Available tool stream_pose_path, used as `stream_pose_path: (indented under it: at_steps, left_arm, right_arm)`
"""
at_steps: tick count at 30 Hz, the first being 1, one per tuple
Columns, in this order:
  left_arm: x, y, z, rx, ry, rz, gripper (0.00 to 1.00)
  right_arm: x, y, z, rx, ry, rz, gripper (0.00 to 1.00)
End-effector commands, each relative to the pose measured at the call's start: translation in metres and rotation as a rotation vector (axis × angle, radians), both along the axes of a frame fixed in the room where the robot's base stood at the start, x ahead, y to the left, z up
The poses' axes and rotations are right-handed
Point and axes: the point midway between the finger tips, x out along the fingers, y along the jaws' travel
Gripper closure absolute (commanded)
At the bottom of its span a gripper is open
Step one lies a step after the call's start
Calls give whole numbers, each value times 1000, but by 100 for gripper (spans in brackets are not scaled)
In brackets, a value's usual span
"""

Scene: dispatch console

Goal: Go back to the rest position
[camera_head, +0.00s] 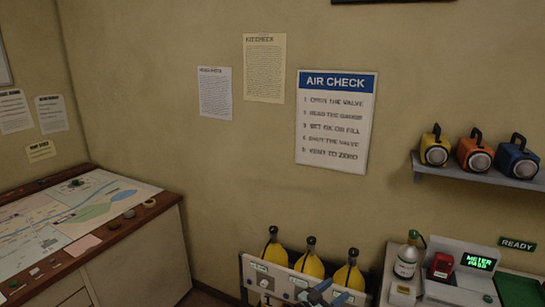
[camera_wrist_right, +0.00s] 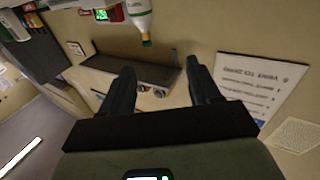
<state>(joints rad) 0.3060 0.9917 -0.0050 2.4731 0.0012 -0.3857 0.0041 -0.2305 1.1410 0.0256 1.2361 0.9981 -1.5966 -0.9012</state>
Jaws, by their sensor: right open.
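My right gripper (camera_head: 325,292) shows as blue-grey fingers at the bottom edge of the head view, in front of the yellow cylinders' rack. In the right wrist view my right gripper (camera_wrist_right: 160,66) has its two dark fingers apart, with nothing between them but the background. That view is upside down and shows the shelf beyond the fingertips. My left gripper is not in view.
Several yellow cylinders (camera_head: 310,266) stand in a rack (camera_head: 250,275). To the right are a white bottle (camera_head: 406,262), a red device (camera_head: 442,266) and a lit meter (camera_head: 479,262). A shelf (camera_head: 450,175) holds three lamps. A map table (camera_head: 160,215) stands left.

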Motion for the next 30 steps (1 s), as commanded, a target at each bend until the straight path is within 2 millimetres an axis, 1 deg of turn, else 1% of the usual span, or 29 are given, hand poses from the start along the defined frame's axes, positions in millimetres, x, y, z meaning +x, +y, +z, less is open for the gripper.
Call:
stream_pose_path:
  at_steps: [1, 2, 3, 4, 5, 6, 7, 8, 9, 11, 12, 14, 15, 17, 18, 19, 20, 21, 24, 27, 30]
  left_arm:
    - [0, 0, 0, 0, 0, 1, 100]
    - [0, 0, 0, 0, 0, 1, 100]
    - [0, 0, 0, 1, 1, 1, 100]
    - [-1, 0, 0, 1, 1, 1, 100]
    - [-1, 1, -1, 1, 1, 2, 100]
    - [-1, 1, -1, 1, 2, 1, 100]
    - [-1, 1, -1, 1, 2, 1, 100]
    - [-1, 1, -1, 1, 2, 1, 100]
    - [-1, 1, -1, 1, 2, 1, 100]
    - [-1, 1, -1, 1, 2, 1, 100]
    - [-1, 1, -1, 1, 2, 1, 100]
    - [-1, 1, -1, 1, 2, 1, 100]
    - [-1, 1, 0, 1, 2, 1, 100]
    - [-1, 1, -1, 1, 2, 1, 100]
    - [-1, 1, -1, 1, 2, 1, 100]
    - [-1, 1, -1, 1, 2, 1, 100]
    - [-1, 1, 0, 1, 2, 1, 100]
    - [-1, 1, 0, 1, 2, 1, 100]
    - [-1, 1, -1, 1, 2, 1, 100]
    - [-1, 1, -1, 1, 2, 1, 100]
    - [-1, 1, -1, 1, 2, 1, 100]
  right_arm:
    - [2, -7, -29, 16, 48, 86, 38]
    - [2, -9, -47, 34, 75, 144, 38]
    - [0, -11, -74, 70, 122, 225, 38]
    - [-4, -12, -95, 102, 162, 285, 38]
    - [-11, -13, -118, 142, 207, 342, 38]
    - [-23, -11, -147, 200, 268, 412, 38]
    - [-35, -10, -167, 246, 315, 456, 38]
    - [-47, -8, -186, 296, 362, 497, 38]
    - [-67, -5, -210, 363, 424, 543, 38]
    - [-100, 0, -242, 467, 520, 599, 38]
    - [-124, 5, -260, 539, 582, 628, 38]
    - [-163, 12, -282, 648, 676, 661, 38]
    - [-191, 17, -295, 722, 739, 678, 38]
    - [-235, 25, -309, 831, 833, 693, 38]
    - [-263, 31, -315, 902, 892, 698, 38]
    - [-284, 35, -319, 953, 936, 699, 38]
    - [-304, 39, -320, 1001, 977, 700, 38]
    - [-329, 44, -322, 1061, 1028, 697, 38]
    - [-381, 55, -319, 1184, 1135, 684, 38]
    - [-414, 61, -314, 1262, 1204, 672, 38]
    - [-430, 65, -310, 1298, 1239, 665, 38]
